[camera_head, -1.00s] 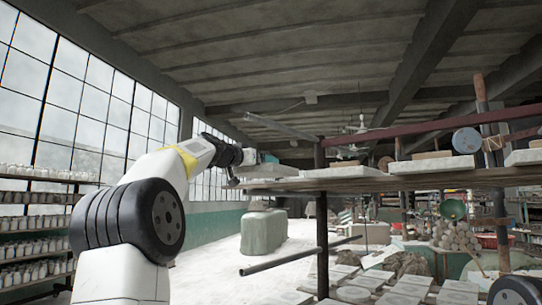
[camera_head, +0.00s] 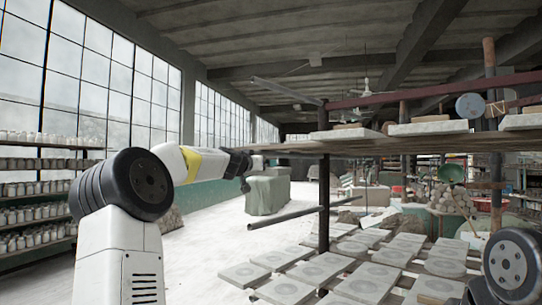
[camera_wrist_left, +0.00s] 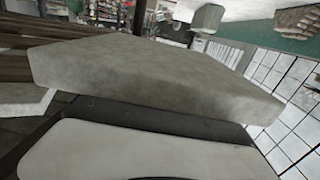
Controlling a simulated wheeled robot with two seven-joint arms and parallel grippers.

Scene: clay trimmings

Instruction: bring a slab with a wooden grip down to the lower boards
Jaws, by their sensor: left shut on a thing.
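My left gripper (camera_head: 256,163) is at the end of my outstretched arm, by the left end of the upper shelf. It is shut on a slab, pale grey and thick, which fills the middle of the left wrist view (camera_wrist_left: 150,80). In the head view this slab is hardly visible, and its wooden grip is hidden. Other slabs (camera_head: 428,127) with wooden grips (camera_head: 346,126) lie on the upper shelf. The lower boards carry several flat pale pieces with round marks (camera_head: 370,283) at the bottom of the head view. My right gripper is out of view.
The upper shelf (camera_head: 300,147) has a dark post (camera_head: 324,200) and a bar (camera_head: 280,219) sticking out left below it. A covered block (camera_head: 267,194) stands on the floor behind. Racks of jars (camera_head: 35,190) line the left. The pale floor (camera_head: 215,230) between is open.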

